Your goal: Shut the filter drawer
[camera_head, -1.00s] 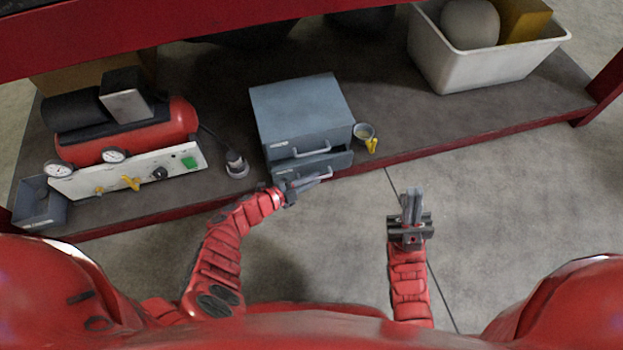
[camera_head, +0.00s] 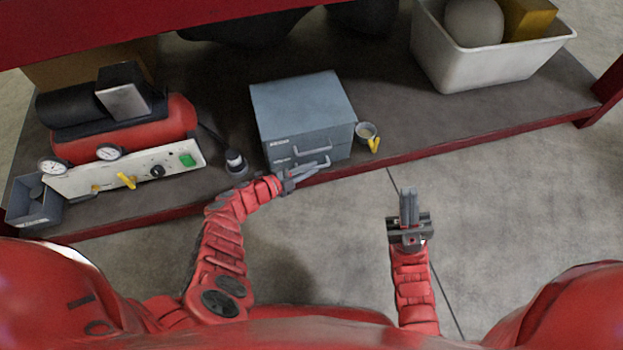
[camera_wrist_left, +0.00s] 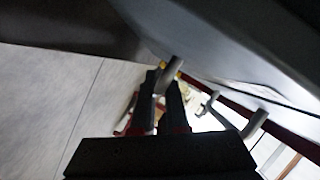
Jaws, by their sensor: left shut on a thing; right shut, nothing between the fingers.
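The blue-grey cabinet (camera_head: 300,105) stands on the low shelf and has two drawers with bar handles. The upper drawer (camera_head: 315,142) is flush. The lower drawer (camera_head: 338,156) now looks flush or nearly flush with the front; its label is too small to read, so I cannot tell which is the filter drawer. My left gripper (camera_head: 302,172) is shut on the lower drawer's handle (camera_head: 324,162). In the left wrist view its fingers (camera_wrist_left: 163,95) are close together by the handle, beside the cabinet front (camera_wrist_left: 220,50). My right gripper (camera_head: 409,190) is shut and empty, over bare floor.
A small cup (camera_head: 366,132) with a yellow clip stands right of the cabinet. A white bin (camera_head: 490,62) is at the back right. The floor before the shelf is clear.

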